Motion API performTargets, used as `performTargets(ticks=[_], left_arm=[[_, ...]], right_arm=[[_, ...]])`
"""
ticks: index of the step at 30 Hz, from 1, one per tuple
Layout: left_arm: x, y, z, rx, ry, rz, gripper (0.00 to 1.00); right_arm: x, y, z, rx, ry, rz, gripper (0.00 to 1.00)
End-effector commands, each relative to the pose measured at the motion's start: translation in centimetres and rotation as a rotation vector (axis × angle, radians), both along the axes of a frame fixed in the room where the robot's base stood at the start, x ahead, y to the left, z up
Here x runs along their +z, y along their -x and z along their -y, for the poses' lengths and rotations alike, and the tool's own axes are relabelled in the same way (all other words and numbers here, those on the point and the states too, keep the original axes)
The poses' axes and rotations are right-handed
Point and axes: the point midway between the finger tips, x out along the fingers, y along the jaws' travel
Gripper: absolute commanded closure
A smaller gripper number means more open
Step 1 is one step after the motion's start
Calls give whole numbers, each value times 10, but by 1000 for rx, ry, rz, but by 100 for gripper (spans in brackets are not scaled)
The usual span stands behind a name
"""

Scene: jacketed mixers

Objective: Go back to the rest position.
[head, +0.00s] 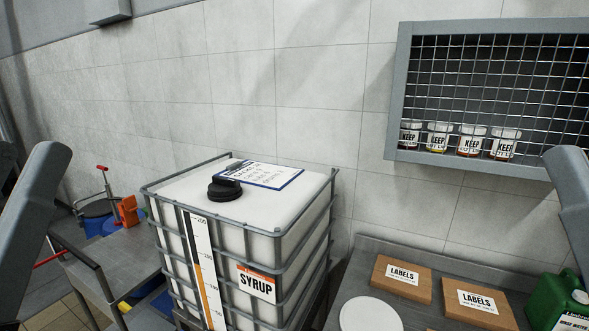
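Grey links of my two arms show at the left and right edges of the head view. Neither gripper is in the picture, so I cannot see whether they are open or hold anything. In the middle stands a white caged tank (290,228) with a SYRUP label (256,283) and a level scale on its front. A black cap (225,190) and a clipboard (262,175) with a paper sheet are on its top.
On a grey counter at right are two LABELS boxes (402,278) (478,302), a white round lid (370,314) and a green canister (556,301). A mesh-fronted wall cabinet (400,100) holds several KEEP jars. A cart (105,265) with an orange item (127,210) stands left.

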Motion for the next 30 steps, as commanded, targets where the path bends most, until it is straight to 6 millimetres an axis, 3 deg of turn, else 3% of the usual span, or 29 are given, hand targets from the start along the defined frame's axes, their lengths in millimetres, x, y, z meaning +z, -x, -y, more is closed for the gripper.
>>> performTargets(ticks=[1, 3, 12, 15, 20, 30], left_arm=[[48, 0, 0, 1, -1, 0, 55], [82, 0, 0, 1, 0, 0, 55], [223, 0, 0, 4, -1, 0, 55], [253, 0, 0, 4, -1, -1, 55], [272, 0, 0, 4, -1, -1, 55], [269, 0, 0, 4, -1, 0, 55]], right_arm=[[48, 0, 0, 0, 0, 0, 50], [82, 0, 0, 0, 0, 0, 50], [223, 0, 0, 0, 0, 0, 50], [254, 0, 0, 0, 0, 0, 50], [272, 0, 0, 0, 0, -1, 50], [268, 0, 0, 0, 0, -1, 50]])
